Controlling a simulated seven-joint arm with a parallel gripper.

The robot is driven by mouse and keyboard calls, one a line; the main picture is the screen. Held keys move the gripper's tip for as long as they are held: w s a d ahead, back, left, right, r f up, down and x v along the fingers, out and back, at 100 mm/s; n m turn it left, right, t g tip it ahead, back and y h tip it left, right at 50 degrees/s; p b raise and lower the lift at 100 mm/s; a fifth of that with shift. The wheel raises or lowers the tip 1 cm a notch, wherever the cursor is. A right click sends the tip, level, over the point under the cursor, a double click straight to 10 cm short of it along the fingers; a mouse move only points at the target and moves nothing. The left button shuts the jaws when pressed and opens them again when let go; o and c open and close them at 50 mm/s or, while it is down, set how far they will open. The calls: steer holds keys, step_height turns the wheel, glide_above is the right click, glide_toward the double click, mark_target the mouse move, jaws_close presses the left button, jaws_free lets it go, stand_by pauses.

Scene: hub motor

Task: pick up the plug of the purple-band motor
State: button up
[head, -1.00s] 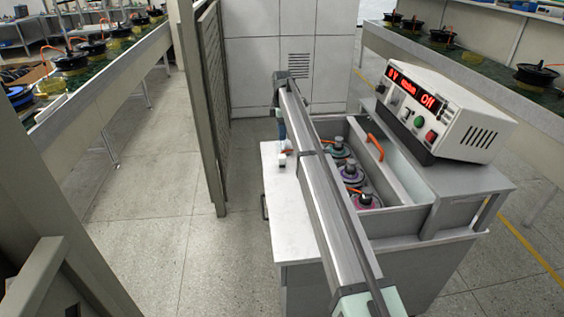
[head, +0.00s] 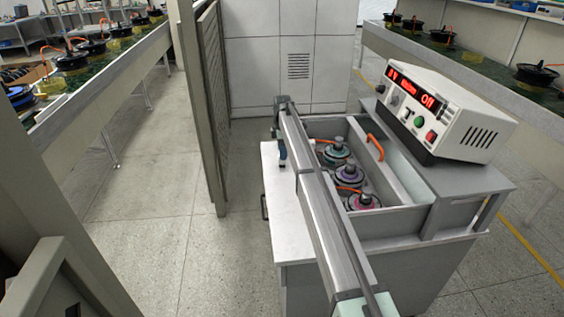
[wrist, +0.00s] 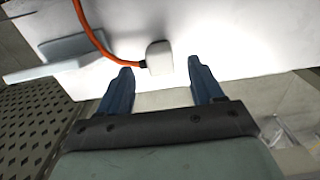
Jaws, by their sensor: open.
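A white plug (wrist: 159,57) on an orange cable (wrist: 104,50) lies on a white surface in the wrist view. My gripper (wrist: 160,66) is open, its blue fingertips on either side of the plug's near part, with gaps on both sides; I cannot tell its exact height. In the head view my gripper (head: 282,152) is low over the left strip of the bench top, and the plug cannot be made out there. The purple-band motor (head: 350,175) sits in the middle of a grey bin, between a teal-band motor (head: 333,150) and a pink-band motor (head: 362,201). The cable's other end is not traceable.
The grey bin (head: 408,222) has raised walls just right of my arm. A power supply (head: 437,110) reading "Off" stands on a shelf to the right. In the wrist view a pale flat-bladed object (wrist: 70,55) lies left of the plug.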

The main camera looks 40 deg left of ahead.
steer(key=shift+f, duration=2)
steer(key=shift+c, duration=0.4)
jaws_close()
